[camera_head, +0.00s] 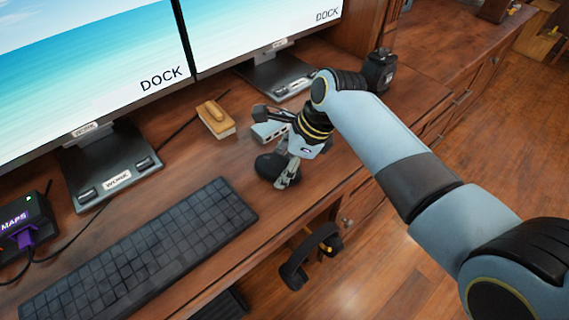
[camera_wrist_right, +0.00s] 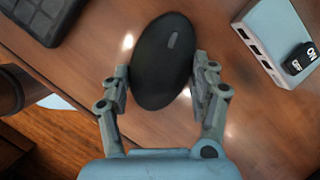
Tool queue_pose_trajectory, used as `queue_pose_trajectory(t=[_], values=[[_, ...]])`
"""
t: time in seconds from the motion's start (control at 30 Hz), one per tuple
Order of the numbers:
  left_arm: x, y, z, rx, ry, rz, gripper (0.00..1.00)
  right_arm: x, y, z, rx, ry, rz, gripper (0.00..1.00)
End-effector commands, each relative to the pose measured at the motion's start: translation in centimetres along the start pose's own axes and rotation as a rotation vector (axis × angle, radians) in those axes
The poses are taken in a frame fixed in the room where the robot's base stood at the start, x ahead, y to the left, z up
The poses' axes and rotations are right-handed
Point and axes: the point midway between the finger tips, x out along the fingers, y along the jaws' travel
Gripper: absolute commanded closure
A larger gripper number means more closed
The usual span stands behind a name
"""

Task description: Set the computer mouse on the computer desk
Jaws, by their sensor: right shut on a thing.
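The black computer mouse (camera_head: 268,167) is at the wooden computer desk (camera_head: 180,150), to the right of the keyboard. My right gripper (camera_head: 285,178) reaches in from the right and is shut on the mouse. In the right wrist view the dark oval mouse (camera_wrist_right: 163,60) sits between the two fingers of my right gripper (camera_wrist_right: 163,82), with its scroll wheel showing. The mouse is over the desk top, at or very close to its surface; I cannot tell if it touches. My left gripper is not in view.
A black keyboard (camera_head: 140,255) lies on the desk. A pale hub with ports (camera_wrist_right: 275,40) stands beside the mouse. A small wooden block (camera_head: 216,120), two monitor stands (camera_head: 110,165) and a dark box (camera_head: 380,71) stand further back. A dark curved chair part (camera_head: 300,262) is below the front edge.

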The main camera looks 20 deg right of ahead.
Motion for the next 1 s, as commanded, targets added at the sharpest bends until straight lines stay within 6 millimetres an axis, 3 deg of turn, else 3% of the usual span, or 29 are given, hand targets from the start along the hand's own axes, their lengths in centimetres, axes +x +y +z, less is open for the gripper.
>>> queue_pose_trajectory(t=[0.2,0.23,0.4,0.77,1.0], values=[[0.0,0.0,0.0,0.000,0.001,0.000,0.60,0.1,0.0,-0.1,0.000,0.000,0.000,0.73],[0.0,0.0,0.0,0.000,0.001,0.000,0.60,0.1,0.0,-0.1,0.000,0.000,0.000,0.38],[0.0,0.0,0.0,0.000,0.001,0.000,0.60,0.1,0.0,-0.1,0.000,0.000,0.000,0.16],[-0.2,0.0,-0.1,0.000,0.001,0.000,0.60,-0.5,-0.1,0.0,0.000,0.000,-0.002,0.15],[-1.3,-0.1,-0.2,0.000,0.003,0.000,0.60,-5.2,-0.1,0.1,-0.001,0.000,-0.005,0.15]])
